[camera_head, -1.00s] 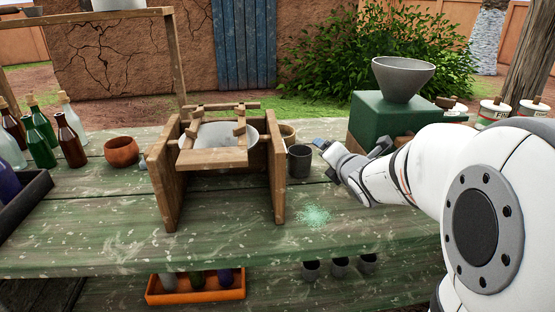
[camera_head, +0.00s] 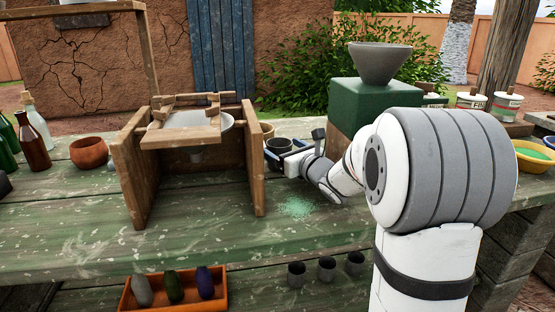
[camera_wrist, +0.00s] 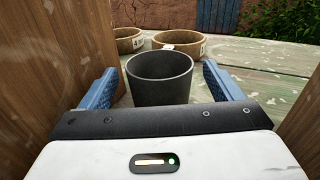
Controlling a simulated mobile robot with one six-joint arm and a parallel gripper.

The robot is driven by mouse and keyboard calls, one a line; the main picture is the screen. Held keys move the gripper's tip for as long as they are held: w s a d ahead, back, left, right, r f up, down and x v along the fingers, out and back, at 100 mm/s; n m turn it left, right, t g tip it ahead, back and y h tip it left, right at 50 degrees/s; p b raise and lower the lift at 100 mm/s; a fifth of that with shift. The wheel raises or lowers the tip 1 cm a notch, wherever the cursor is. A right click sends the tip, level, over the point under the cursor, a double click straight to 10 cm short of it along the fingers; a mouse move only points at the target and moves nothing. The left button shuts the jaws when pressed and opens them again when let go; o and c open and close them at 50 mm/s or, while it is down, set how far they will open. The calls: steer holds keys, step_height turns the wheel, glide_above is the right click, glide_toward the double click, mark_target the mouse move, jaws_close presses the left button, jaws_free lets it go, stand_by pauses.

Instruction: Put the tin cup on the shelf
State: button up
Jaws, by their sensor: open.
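The dark grey tin cup (camera_head: 279,144) stands upright on the green tabletop, just right of a wooden stand. In the wrist view the cup (camera_wrist: 160,82) sits between my two blue fingers, with a visible gap on each side. My gripper (camera_head: 284,153) is open around it; the wrist view also shows the gripper (camera_wrist: 160,88). The arm partly hides the cup in the head view. A lower shelf (camera_head: 325,296) under the tabletop holds three similar dark cups (camera_head: 326,268) in a row.
The wooden stand (camera_head: 130,178) with a white basin is close on the left. Bowls (camera_wrist: 178,42) stand behind the cup. A green block (camera_head: 372,102) carrying a grey funnel is to the right.

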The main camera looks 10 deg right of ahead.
steer(key=shift+x, duration=1.05)
steer(key=c, duration=1.2)
steer(key=shift+o, duration=0.2)
step_height(320, 180, up, 10)
steer(key=p, duration=0.3)
